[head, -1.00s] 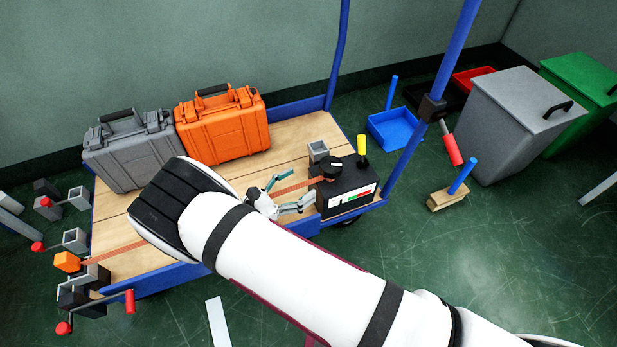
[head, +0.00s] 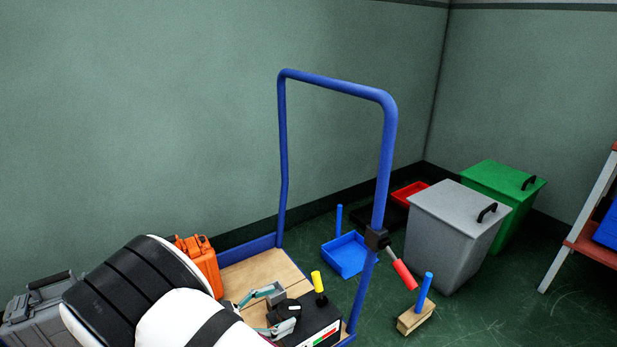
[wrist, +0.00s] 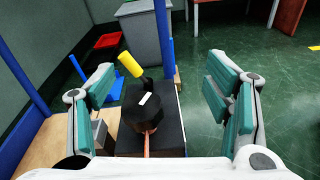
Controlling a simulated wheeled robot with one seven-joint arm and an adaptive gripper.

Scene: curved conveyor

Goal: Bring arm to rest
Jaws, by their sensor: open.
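My gripper (wrist: 165,108) is open in the wrist view, with its two teal-padded fingers spread wide. Nothing is held between them. Beyond and between the fingers is a black box (wrist: 166,125) with a dark round knob on top and a yellow-topped handle (wrist: 130,64). In the head view my gripper (head: 262,312) shows beside the black box (head: 322,318), partly hidden by my white and black arm. The wooden cart (head: 262,272) with a blue frame lies under and behind them. I cannot tell whether the gripper touches the box.
An orange case (head: 205,262) and a grey case (head: 45,310) stand on the cart at the left. A blue upright handle (head: 385,150) rises close by. Grey (head: 458,235) and green (head: 505,190) bins, a blue tray (head: 346,255) and a wooden block (head: 416,317) stand to the right.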

